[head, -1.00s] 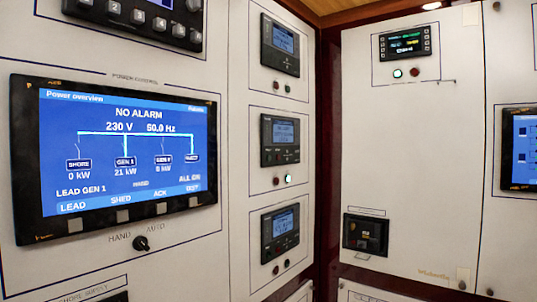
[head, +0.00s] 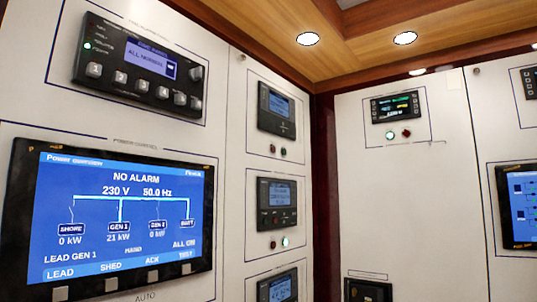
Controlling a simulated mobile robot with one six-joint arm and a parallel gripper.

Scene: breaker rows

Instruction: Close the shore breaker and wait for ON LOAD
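The power overview screen (head: 122,220) on the left panel reads NO ALARM, 230 V and 50.0 Hz. Its SHORE box shows 0 kW with an open switch symbol above it. GEN 1 shows 21 kW on a closed line, and the other generator shows an open symbol and seemingly 0 kW. The text LEAD GEN 1 and HAND shows below. No ON LOAD text is readable. A dark breaker unit (head: 368,291) shows partly at the bottom of the right panel; its label is unreadable. The shore supply section is out of view. My gripper is not in view.
An alarm unit (head: 142,66) with numbered buttons reads ALL NORMAL. Several small controllers, such as the middle one (head: 277,202), line the centre column. A small display (head: 396,107) with a lit green lamp is on the right panel. Wooden ceiling (head: 400,25) is overhead.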

